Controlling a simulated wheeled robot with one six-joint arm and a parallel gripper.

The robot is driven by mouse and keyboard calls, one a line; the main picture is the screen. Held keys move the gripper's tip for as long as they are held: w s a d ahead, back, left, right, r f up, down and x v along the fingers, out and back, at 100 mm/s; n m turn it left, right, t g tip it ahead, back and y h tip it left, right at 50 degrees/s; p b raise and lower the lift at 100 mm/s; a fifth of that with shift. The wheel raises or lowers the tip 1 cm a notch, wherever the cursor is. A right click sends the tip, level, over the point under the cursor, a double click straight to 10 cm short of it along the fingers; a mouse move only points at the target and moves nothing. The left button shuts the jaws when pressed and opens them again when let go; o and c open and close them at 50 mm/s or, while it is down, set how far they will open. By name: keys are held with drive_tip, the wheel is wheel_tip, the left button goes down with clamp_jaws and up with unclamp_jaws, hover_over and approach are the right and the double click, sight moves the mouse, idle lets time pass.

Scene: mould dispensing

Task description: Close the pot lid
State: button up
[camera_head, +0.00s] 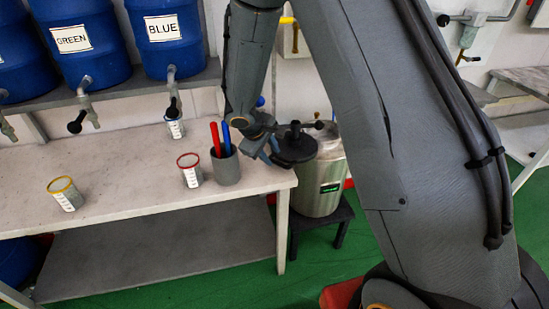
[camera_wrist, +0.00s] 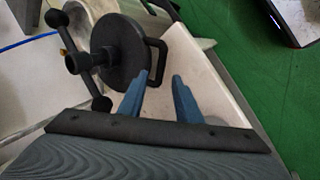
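The metal pot (camera_head: 318,188) stands on a dark stool at the right end of the table in the head view. Its round black lid (camera_head: 296,147) is off to the left of the pot's top, by the table's right end. The lid also shows in the wrist view (camera_wrist: 122,55), with a knobbed crossbar and a loop handle (camera_wrist: 161,48) on its side. My gripper (camera_head: 269,150) is at the lid's left edge in the head view. In the wrist view, its blue fingers (camera_wrist: 160,76) are apart, near the loop handle. I cannot tell whether they touch it.
A grey cup (camera_head: 226,167) with red and blue sticks stands on the table (camera_head: 120,160) close to my gripper. Red-rimmed (camera_head: 190,172) and yellow-rimmed (camera_head: 67,196) measuring cups stand further left. Blue barrels with taps line the shelf behind. Green floor is clear in front.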

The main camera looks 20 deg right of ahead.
sight(276, 162)
drive_tip(key=shift+p+x, duration=0.3)
drive_tip(key=shift+x, duration=1.8)
clamp_jaws()
